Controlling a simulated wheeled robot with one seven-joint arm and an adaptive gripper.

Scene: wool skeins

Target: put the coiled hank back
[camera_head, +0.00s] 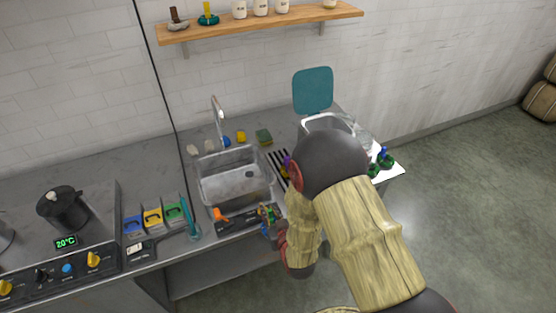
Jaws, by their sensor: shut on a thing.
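My gripper (267,226) is at the front edge of the counter, just right of the sink's front rim, small and partly hidden by my own wrist. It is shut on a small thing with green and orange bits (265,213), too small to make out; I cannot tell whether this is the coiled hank. No coiled hank can be clearly made out elsewhere. A teal coil-like thing with a yellow upright (208,16) sits on the wall shelf, and a green ring-like thing with a blue top (384,160) is right of my arm.
The sink (232,178) with its tap (219,120) is left of my gripper. The shelf (270,24) holds white jars.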

